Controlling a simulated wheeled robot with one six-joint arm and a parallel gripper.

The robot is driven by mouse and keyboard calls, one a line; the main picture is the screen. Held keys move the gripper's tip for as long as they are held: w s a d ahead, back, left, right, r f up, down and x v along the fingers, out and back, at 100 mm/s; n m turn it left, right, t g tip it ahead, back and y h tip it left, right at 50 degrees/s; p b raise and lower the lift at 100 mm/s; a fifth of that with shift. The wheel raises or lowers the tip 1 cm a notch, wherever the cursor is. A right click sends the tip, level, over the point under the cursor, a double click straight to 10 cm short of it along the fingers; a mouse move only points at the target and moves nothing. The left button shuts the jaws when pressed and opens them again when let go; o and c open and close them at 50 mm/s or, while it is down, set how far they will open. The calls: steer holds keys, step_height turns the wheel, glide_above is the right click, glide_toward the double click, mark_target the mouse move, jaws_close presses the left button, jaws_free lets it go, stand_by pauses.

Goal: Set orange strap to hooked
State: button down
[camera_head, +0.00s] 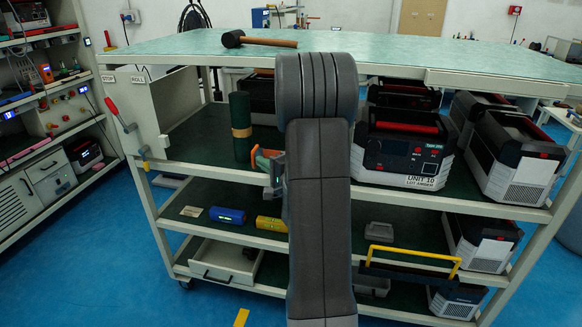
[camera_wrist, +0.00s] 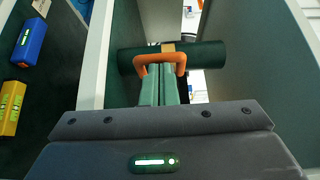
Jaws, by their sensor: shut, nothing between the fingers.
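A dark green roll (camera_head: 240,112) stands upright on the upper shelf of the cart, left of my arm. An orange-tan band (camera_head: 241,132) runs around it, the only strap-like thing I can make out; whether it is hooked is too small to tell. My gripper (camera_head: 262,160) is just in front of the roll, low and slightly right of it. In the wrist view the roll (camera_wrist: 205,54) lies across the picture beyond the fingertips, with the band (camera_wrist: 168,47) near its middle. My gripper (camera_wrist: 161,68) is shut and empty, with an orange arch at its fingertips. Contact with the roll cannot be told.
A grey panel (camera_head: 176,98) stands left of the roll, and a labelled unit (camera_head: 405,150) sits right of my arm. A mallet (camera_head: 258,40) lies on the cart top. Blue (camera_head: 227,215) and yellow (camera_head: 270,223) levels lie on the shelf below. The shelf between panel and roll is clear.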

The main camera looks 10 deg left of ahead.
steer(key=w+a+b, duration=0.1)
steer(key=a+b, duration=0.3)
steer(key=a, duration=2.9)
steer(key=shift+w+r, duration=0.1)
steer(key=shift+r, duration=0.1)
